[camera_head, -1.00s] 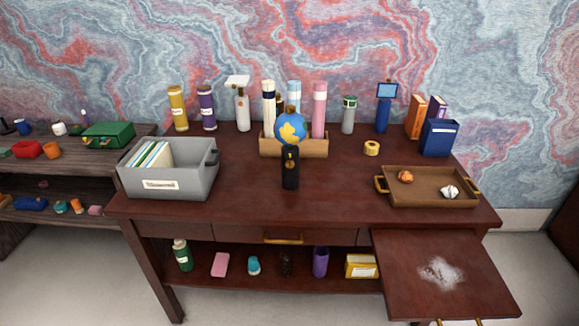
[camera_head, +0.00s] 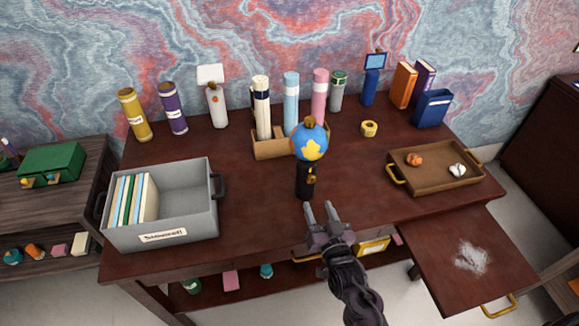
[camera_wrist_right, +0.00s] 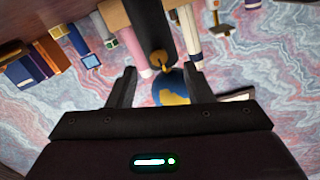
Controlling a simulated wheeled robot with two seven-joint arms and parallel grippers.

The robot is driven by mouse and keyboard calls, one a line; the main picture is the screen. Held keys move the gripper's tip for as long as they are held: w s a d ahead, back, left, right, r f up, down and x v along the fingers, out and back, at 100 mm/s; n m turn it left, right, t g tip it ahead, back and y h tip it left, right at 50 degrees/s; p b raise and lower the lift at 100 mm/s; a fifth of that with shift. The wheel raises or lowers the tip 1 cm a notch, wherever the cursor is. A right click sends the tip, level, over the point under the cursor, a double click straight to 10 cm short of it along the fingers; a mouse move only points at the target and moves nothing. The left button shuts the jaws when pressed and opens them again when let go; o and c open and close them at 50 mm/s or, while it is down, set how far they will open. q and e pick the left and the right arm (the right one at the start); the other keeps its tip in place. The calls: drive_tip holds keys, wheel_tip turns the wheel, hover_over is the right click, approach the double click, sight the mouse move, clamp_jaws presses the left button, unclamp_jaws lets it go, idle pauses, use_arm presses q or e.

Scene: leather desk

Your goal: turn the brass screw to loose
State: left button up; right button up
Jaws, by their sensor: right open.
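A blue and yellow globe (camera_head: 309,141) sits on a black stand (camera_head: 304,188) near the front middle of the desk. A small brass screw (camera_head: 312,169) shows on the upper part of the stand, just under the globe. In the right wrist view the brass screw (camera_wrist_right: 159,60) shows on the stand (camera_wrist_right: 150,27), with the globe (camera_wrist_right: 172,88) behind. My right gripper (camera_head: 320,207) is open and empty, in front of and below the screw. In the wrist view its fingers (camera_wrist_right: 158,74) lie either side of the screw, apart from it. My left gripper is not in view.
A grey file box (camera_head: 160,205) stands left of the globe. A brown holder (camera_head: 268,149) with rolled tubes is close behind it. A wooden tray (camera_head: 437,184) lies to the right, above a pull-out board (camera_head: 460,285).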

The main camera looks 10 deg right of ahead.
sight(312, 181)
drive_tip(key=w, duration=0.2)
drive_tip(key=w+p, duration=0.1)
drive_tip(key=w, duration=0.1)
drive_tip(key=w+r, duration=0.1)
drive_tip(key=w, duration=0.2)
drive_tip(key=shift+d+r, duration=0.1)
drive_tip(key=shift+d, duration=0.05)
drive_tip(key=shift+w, duration=0.2)
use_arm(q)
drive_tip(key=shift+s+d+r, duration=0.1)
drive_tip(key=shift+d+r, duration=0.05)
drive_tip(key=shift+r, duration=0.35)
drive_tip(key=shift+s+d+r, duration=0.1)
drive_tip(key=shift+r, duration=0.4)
use_arm(e)
drive_tip(key=shift+c, duration=0.5)
